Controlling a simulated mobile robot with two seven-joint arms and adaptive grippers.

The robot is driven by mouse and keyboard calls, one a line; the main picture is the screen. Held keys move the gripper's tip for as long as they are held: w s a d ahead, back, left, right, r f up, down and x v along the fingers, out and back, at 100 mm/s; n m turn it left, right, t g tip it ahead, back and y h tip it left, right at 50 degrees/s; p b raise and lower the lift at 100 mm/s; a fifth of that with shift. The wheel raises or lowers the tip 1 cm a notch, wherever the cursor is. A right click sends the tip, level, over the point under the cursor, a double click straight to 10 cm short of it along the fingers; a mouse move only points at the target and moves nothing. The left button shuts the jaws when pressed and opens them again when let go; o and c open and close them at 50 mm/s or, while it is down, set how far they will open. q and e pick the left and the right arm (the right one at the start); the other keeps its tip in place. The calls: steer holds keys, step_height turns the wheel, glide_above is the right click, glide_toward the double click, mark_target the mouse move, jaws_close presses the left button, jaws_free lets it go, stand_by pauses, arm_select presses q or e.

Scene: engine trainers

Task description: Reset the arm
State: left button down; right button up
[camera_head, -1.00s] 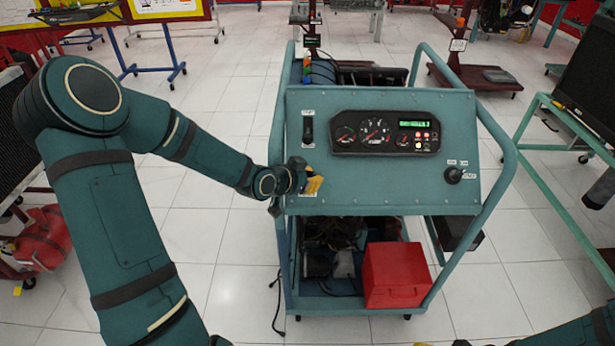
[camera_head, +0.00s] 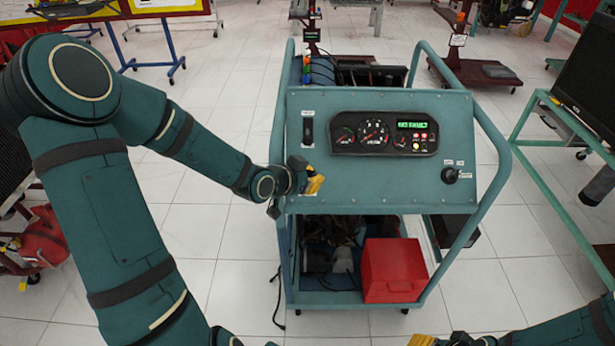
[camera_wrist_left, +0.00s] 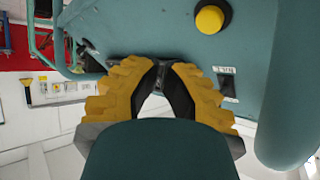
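The teal engine trainer (camera_head: 255,200) stands ahead, with gauges (camera_head: 373,133) and a green display (camera_head: 412,125) that reads "NO FAULT". My left gripper (camera_head: 316,184) is at the lower left of its sloped panel. In the left wrist view its yellow-and-black fingers (camera_wrist_left: 166,72) meet or nearly meet at the tips, with no object visible between them. A yellow round button (camera_wrist_left: 210,18) and a small labelled dark switch (camera_wrist_left: 228,86) are on the panel just past the fingers. Only a yellow piece of my right gripper (camera_head: 422,341) shows at the bottom edge; its fingertips are unclear.
A red box (camera_head: 394,272) sits on the trainer's lower shelf. A black knob (camera_head: 450,175) is on the panel's right side. A green-framed stand with a dark screen (camera_head: 590,75) is at the right. White tiled floor is open around the trainer.

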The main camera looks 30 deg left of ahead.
stand_by(0.6)
arm_select(q)
steer(key=s+d+f+n+g+h, duration=0.1)
steer(key=s+d+f+n+g, duration=0.15)
steer(key=d+f, duration=0.45)
steer(key=s+d+f+n+g+h, duration=0.1)
steer(key=s+d+f+g, duration=0.25)
steer(key=d+f, duration=0.35)
steer(key=s+d+f+n+g, duration=0.1)
steer(key=s+d+f+g, duration=0.2)
steer(key=s+d+f, duration=0.3)
steer(key=s+f, duration=0.1)
steer(key=s, duration=0.4)
steer(key=shift+d+n+g+y, duration=0.2)
steer(key=shift+n+g+y, duration=0.1)
steer(key=shift+n+g, duration=0.1)
arm_select(e)
steer(key=shift+s, duration=0.4)
arm_select(q)
steer(key=shift+r, duration=0.1)
stand_by(1.3)
